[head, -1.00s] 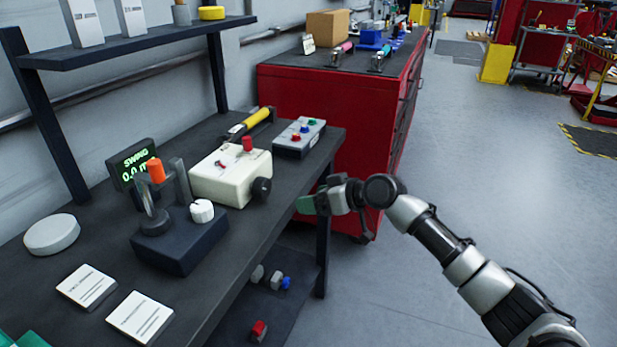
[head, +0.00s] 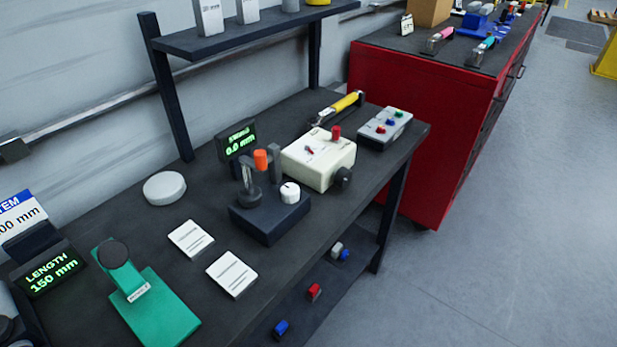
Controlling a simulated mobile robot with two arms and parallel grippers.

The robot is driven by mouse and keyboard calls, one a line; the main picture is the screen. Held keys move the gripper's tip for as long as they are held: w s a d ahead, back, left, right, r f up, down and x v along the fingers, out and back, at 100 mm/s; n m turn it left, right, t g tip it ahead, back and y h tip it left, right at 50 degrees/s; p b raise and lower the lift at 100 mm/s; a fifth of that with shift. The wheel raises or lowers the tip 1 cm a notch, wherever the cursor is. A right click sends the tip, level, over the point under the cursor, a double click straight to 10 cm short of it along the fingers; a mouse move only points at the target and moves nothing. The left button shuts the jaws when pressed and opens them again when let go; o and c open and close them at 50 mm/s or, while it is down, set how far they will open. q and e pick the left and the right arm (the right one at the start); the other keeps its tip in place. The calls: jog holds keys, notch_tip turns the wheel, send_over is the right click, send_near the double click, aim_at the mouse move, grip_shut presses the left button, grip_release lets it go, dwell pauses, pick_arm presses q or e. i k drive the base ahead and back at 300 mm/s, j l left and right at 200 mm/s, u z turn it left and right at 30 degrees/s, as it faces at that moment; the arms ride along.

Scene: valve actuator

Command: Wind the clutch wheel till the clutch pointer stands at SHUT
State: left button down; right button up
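A cream box (head: 304,172) stands on the dark bench, with a black round knob (head: 343,177) on its right side. A small red pointer (head: 309,149) lies on a dial on its top, and a red knob (head: 336,132) stands behind it. The dial's lettering is too small to read, so I cannot tell where the pointer stands. No part in view is legibly marked as the clutch wheel. Neither of my grippers is in view.
In front are a dark block (head: 268,223) with a white knob (head: 290,192) and orange-topped post (head: 261,160), and a green stand (head: 155,310). A display (head: 237,140) reads 0.0 mm. A yellow-handled tool (head: 347,103) and button box (head: 385,129) lie behind. A red cabinet (head: 425,130) stands beyond.

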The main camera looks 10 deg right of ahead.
aim_at(342, 176)
jog(key=l+u, duration=0.15)
jog(key=u, duration=0.3)
jog(key=i+l+u, duration=0.1)
jog(key=u, duration=0.35)
jog(key=l+u, duration=0.25)
jog(key=u, duration=0.2)
jog(key=l+u, duration=0.15)
jog(key=u, duration=0.3)
jog(key=k+l+u, duration=0.1)
jog(key=u, duration=0.35)
